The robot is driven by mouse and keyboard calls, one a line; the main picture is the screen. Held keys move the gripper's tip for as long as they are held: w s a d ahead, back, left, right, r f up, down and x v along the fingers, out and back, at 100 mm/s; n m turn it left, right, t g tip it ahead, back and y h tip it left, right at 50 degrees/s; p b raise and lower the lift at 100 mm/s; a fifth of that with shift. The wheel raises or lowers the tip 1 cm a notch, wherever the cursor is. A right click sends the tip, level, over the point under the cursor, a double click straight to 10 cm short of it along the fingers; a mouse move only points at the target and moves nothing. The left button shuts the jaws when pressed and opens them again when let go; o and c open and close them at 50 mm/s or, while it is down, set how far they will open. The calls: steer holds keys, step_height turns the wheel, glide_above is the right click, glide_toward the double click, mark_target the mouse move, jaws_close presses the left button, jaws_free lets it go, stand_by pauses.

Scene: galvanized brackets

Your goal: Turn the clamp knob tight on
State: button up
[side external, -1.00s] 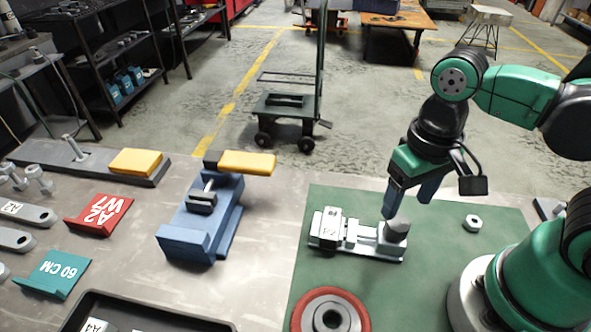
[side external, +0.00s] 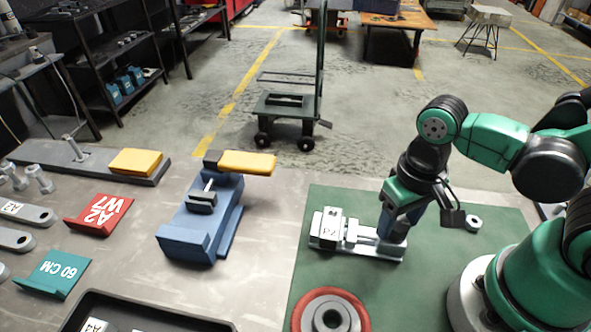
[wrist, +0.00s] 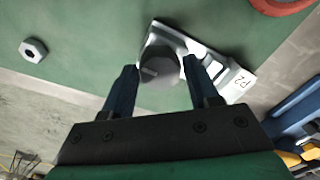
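The clamp (side external: 328,230) is a small pale metal vise marked P2, lying on the green mat. Its dark grey round knob (wrist: 162,66) is at the end away from the label, with a light line across its top in the wrist view. My gripper (side external: 393,242) is down at the knob end and hides the knob in the side view. In the wrist view my gripper (wrist: 160,65) is open, with one dark blue finger on either side of the knob. I cannot tell whether either finger touches it.
A hex nut (side external: 473,223) lies on the mat (side external: 450,290) behind my gripper. A red-rimmed ring (side external: 330,313) lies at the mat's front. A blue vise (side external: 200,225) with a yellow bar stands to the left. The mat around the clamp is mostly clear.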

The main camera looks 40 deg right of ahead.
jaws_close()
steer(key=n, duration=0.4)
steer(key=shift+n, duration=0.4)
steer(key=n, duration=0.3)
steer(key=shift+n, duration=0.3)
steer(key=n, duration=0.9)
steer(key=shift+n, duration=0.4)
